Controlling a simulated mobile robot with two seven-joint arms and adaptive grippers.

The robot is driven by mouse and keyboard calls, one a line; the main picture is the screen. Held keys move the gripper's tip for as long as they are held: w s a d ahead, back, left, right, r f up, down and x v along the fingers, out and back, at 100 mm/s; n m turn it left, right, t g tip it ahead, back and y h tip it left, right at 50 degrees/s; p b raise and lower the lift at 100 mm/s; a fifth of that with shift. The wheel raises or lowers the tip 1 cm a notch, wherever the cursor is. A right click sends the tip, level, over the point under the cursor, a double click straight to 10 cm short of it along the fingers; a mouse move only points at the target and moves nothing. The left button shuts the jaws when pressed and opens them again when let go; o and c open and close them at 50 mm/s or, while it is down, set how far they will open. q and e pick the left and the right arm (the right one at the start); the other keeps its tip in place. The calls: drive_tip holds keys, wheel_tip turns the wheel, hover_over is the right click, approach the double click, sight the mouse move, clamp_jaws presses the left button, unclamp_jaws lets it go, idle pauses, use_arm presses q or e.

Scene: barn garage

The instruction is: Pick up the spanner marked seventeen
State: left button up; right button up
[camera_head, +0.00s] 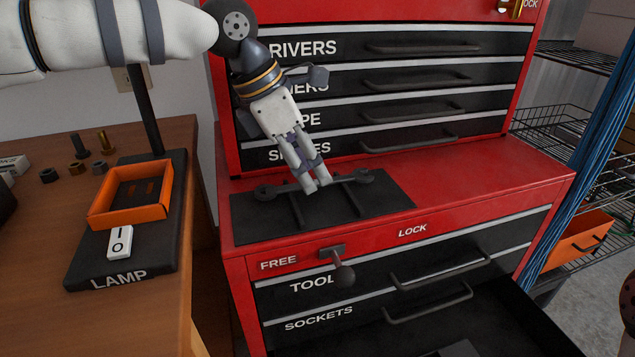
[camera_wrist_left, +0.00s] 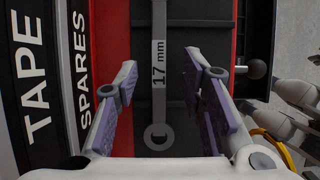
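The grey spanner (camera_wrist_left: 158,95) lies across a black mat (camera_head: 390,206) on top of the red tool chest; its shank reads "17 mm" in the left wrist view. It also shows in the head view (camera_head: 362,176), with its ring end at left and its other end at right. My left gripper (camera_head: 318,188) points down over the spanner's middle and hides part of the shank. In the left wrist view its fingers (camera_wrist_left: 160,72) stand apart on either side of the shank, with clear gaps. I cannot tell the exact height of the fingertips.
Labelled drawers (camera_head: 420,75) rise behind the mat. A lock lever (camera_head: 343,272) sticks out of the chest front, and a lower drawer (camera_head: 520,320) stands open. On the wooden bench at left are an orange tray (camera_head: 125,217), a lamp base (camera_head: 80,270), nuts and bolts.

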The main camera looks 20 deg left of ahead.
use_arm(q)
drive_tip(key=shift+w+d+f, duration=0.2)
drive_tip(key=shift+f, duration=0.4)
clamp_jaws()
drive_tip(key=shift+r, duration=0.1)
